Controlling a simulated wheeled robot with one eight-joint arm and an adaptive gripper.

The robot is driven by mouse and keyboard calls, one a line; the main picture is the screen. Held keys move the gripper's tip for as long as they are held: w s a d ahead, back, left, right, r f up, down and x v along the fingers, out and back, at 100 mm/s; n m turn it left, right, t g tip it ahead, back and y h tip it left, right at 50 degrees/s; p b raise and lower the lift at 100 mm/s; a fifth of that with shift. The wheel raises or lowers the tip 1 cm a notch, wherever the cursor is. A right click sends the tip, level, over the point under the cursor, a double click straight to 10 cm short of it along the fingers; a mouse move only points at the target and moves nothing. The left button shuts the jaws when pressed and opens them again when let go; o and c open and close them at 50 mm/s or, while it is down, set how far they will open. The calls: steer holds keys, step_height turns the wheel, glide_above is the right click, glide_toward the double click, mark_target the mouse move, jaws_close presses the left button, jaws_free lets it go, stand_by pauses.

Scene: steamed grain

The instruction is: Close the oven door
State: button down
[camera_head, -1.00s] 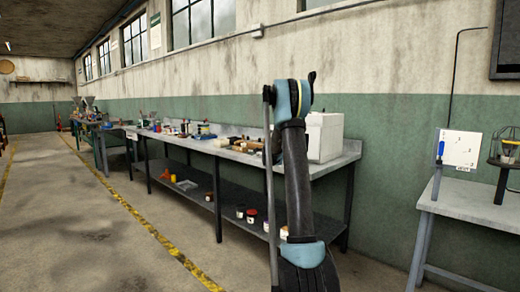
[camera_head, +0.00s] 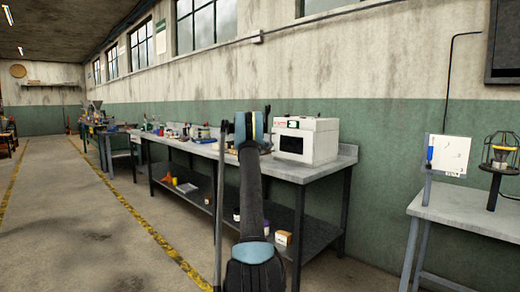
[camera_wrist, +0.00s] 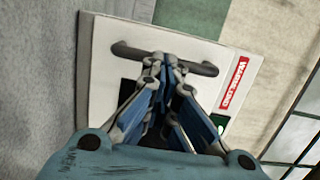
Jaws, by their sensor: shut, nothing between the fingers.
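The oven (camera_head: 321,142) is a white box on the near end of the long grey bench. Its front, with a dark window (camera_head: 292,145), faces left and looks flush with the body in the head view. In the wrist view the white door (camera_wrist: 105,62) fills the middle, with a dark bar handle (camera_wrist: 205,68) across it. My gripper (camera_wrist: 165,62) is shut and empty, its tips over the handle; I cannot tell whether they touch it. In the head view my arm stands left of the oven and hides the fingers.
The long bench (camera_head: 320,172) carries tools and small items farther back. Its lower shelf (camera_head: 318,238) holds boxes and jars. The floor at the left is clear.

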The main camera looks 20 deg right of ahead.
steer(key=shift+w+d, duration=0.1)
steer(key=shift+w, duration=0.1)
steer(key=shift+d+r, duration=0.15)
steer(key=shift+d, duration=0.05)
